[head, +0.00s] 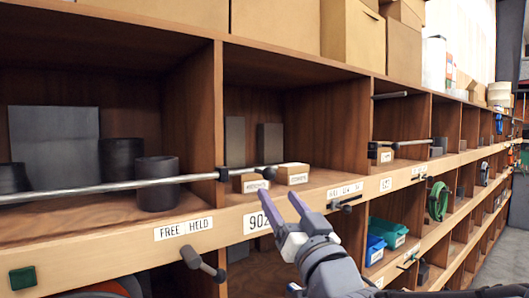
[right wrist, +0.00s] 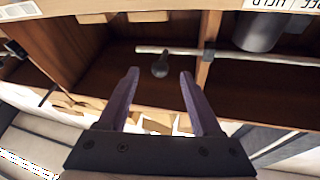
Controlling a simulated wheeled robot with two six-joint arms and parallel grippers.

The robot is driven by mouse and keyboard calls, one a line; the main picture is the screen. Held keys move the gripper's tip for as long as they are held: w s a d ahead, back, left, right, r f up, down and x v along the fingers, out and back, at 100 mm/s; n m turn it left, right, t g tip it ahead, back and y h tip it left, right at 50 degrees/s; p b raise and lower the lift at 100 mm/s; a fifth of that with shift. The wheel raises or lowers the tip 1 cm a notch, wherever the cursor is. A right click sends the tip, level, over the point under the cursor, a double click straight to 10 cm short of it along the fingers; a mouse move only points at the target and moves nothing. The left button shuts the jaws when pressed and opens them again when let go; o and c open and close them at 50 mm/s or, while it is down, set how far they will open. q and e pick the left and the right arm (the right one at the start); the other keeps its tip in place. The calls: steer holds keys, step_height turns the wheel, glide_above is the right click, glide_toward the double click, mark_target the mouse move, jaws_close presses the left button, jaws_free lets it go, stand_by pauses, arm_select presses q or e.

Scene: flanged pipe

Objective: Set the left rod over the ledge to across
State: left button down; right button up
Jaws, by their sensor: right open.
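The left rod (head: 120,186) is a long grey metal bar running level above the ledge (head: 130,240), across the front of the left compartment and past the divider. A dark collar (head: 222,174) sits on it at the divider, and a dark knob (head: 269,172) is near its right end. In the right wrist view the rod (right wrist: 180,51) passes beyond the fingers, with the knob (right wrist: 160,68) showing in the gap between them. My right gripper (head: 281,198) is open and empty, in front of the middle compartment and apart from the rod. My left gripper is not in view.
A knobbed handle (head: 203,264) juts from the shelf front under the FREE HELD label (head: 183,229).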

steer(key=p+x, duration=0.2)
steer(key=x, duration=0.1)
steer(key=r+p+x, duration=0.1)
steer(key=x, duration=0.2)
steer(key=p+x, duration=0.2)
steer(key=x, duration=0.1)
steer(key=shift+d+r+p, duration=0.1)
steer(key=shift+r+p, duration=0.2)
steer(key=shift+r, duration=0.1)
steer(key=shift+w, duration=0.45)
jaws_close()
stand_by(0.6)
